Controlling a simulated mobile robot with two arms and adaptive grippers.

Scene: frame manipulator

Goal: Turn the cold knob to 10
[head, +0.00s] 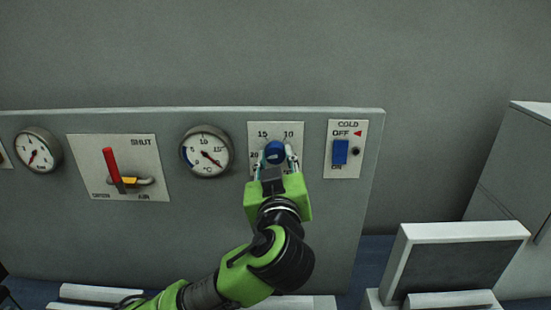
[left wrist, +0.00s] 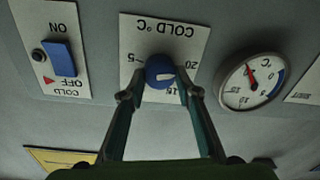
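The blue cold knob (head: 275,152) sits on a white scale plate (head: 263,128) on the grey panel. In the left wrist view the knob (left wrist: 158,70) appears upside down, and its white mark points right, roughly toward the 20 and 15 side. The exact reading is not clear. My left gripper (head: 274,160) is open, with one finger on each side of the knob. My right gripper is not in view.
A blue cold switch (head: 340,152) is close right of the knob plate. A temperature gauge (head: 207,152) is close left, and a red lever (head: 110,164) and another gauge (head: 38,150) lie farther left. A framed box (head: 462,232) stands at lower right.

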